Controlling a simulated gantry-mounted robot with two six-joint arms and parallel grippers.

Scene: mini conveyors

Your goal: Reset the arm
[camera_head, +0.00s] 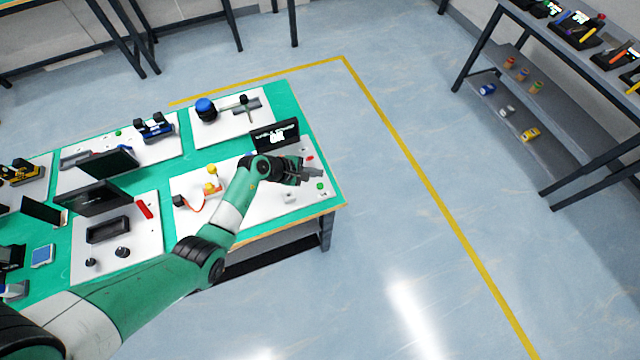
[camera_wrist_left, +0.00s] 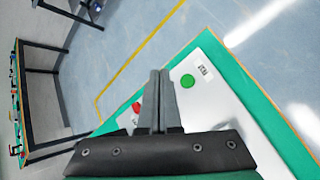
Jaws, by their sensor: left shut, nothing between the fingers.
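My left arm (camera_head: 232,208) reaches in from the lower left over the green table. Its left gripper (camera_head: 312,173) is above a white board near the table's right corner. In the left wrist view the gripper's fingers (camera_wrist_left: 158,100) are closed together with nothing between them. A green button (camera_wrist_left: 187,81) shows just right of the fingertips on the white board, and a red button (camera_wrist_left: 136,107) shows to their left. The green button also shows in the head view (camera_head: 320,186). My right gripper is not in view.
The green table (camera_head: 160,178) carries several white boards with devices and small screens. A black screen (camera_head: 275,136) stands just behind the left gripper. A grey shelf (camera_head: 520,105) with small objects is at the upper right. The floor right of the table is clear.

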